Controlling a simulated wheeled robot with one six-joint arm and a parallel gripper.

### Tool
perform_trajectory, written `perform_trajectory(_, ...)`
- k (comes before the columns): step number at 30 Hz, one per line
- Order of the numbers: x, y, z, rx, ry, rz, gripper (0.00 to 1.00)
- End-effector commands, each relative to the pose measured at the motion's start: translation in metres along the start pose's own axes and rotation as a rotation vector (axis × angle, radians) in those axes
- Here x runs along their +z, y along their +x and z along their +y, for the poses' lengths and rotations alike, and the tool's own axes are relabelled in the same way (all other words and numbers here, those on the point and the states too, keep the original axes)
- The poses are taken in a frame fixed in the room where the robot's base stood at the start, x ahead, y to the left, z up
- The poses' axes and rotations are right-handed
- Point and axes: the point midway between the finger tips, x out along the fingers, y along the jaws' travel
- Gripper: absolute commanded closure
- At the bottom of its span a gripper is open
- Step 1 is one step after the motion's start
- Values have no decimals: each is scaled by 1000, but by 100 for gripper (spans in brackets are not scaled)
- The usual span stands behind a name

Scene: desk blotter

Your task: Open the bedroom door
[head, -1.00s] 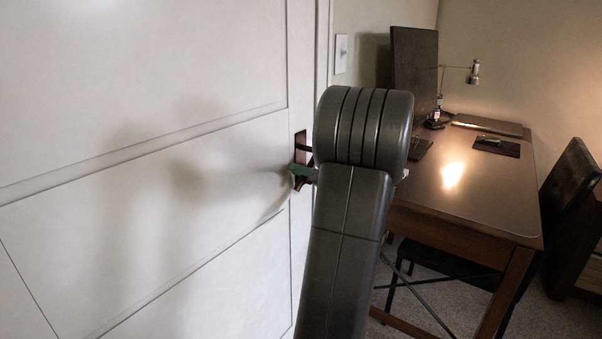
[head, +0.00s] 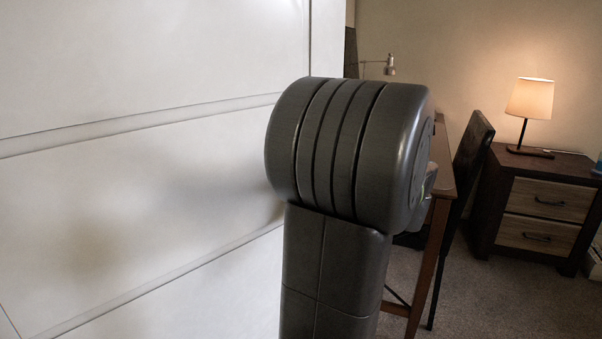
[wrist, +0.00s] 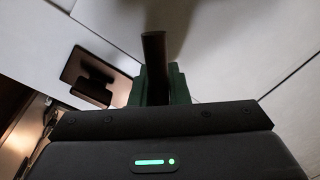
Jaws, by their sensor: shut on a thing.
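The white panelled bedroom door (head: 150,180) fills the left of the head view, and its free edge stands in front of part of the desk. It also shows in the wrist view (wrist: 240,50). In the wrist view, my gripper (wrist: 157,80) has its green fingers shut around a dark bar, the door handle (wrist: 153,50). In the head view my arm hides the gripper, the handle and the latch. How far the door stands from its frame cannot be told.
A wooden desk (head: 440,180) and dark chair (head: 469,165) stand beyond my arm. A nightstand (head: 545,205) with a lit lamp (head: 529,105) stands at the right. Carpet (head: 480,300) is clear at lower right. A dark rectangular thing (wrist: 78,70) shows at left in the wrist view.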

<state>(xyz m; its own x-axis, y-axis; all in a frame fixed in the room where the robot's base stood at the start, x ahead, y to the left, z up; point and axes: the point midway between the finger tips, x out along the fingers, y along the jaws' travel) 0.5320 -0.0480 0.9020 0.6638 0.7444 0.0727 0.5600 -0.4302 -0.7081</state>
Motion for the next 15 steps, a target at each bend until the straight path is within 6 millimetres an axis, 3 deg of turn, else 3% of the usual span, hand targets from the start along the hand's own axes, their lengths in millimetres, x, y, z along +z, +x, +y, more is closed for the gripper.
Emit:
perform_trajectory(6, 1, -30, -4, 33, -6, 37, 100)
perform_trajectory(15, 1, -33, -6, 36, -6, 40, 100)
